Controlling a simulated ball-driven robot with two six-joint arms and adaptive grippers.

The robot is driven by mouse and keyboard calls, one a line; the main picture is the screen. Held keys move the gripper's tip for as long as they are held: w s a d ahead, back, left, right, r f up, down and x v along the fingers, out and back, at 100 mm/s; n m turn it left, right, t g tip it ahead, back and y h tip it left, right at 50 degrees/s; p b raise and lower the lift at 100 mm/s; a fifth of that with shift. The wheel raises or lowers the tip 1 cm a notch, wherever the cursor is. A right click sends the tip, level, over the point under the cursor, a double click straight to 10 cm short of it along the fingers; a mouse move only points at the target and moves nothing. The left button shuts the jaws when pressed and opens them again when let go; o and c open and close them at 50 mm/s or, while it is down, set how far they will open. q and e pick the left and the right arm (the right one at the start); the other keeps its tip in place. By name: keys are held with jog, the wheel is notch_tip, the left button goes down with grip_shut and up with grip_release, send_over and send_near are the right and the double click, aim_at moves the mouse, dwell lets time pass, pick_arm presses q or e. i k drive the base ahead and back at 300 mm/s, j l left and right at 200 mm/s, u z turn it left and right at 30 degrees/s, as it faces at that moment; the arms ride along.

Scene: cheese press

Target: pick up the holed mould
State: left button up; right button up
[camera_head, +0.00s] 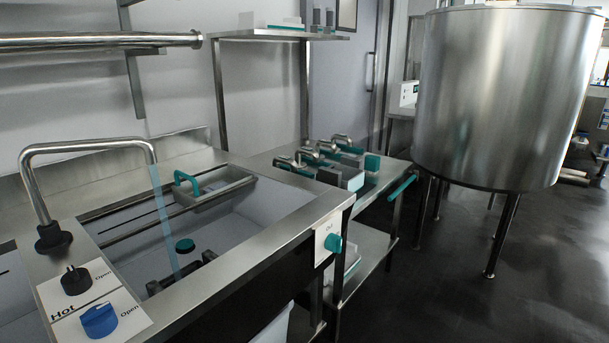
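I cannot make out a mould with holes for certain. A shallow metal tray-like piece with a teal handle (187,182) sits across the far right corner of the sink (280,222); holes in it cannot be made out. Several metal pieces with teal ends and curved silver handles (340,178) stand in a row on the metal bench behind the sink. Neither of my grippers shows in the view.
Running water (163,222) falls from a curved tap (88,146) into the sink. A teal round piece (185,245) and dark parts lie inside. A large steel vat (505,95) stands right. Dark floor (430,290) is clear in front.

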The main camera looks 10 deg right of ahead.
aim_at(348, 175)
jog(key=i+l+u, duration=0.35)
jog(key=l, duration=0.2)
jog(key=i+l+u, duration=0.2)
jog(key=l+u, duration=0.2)
jog(key=l, duration=0.25)
jog(key=i+l, duration=0.15)
jog(key=l, duration=0.3)
jog(key=i+l, duration=0.15)
jog(key=l, duration=0.3)
jog(key=i+l+u, duration=0.1)
jog(key=l, duration=0.35)
jog(key=i+l, duration=0.15)
jog(key=l, duration=0.3)
jog(key=i+l, duration=0.15)
jog(key=l, duration=0.3)
jog(key=i+l+u, duration=0.1)
jog(key=l, duration=0.35)
jog(key=i+l, duration=0.15)
jog(key=l, duration=0.35)
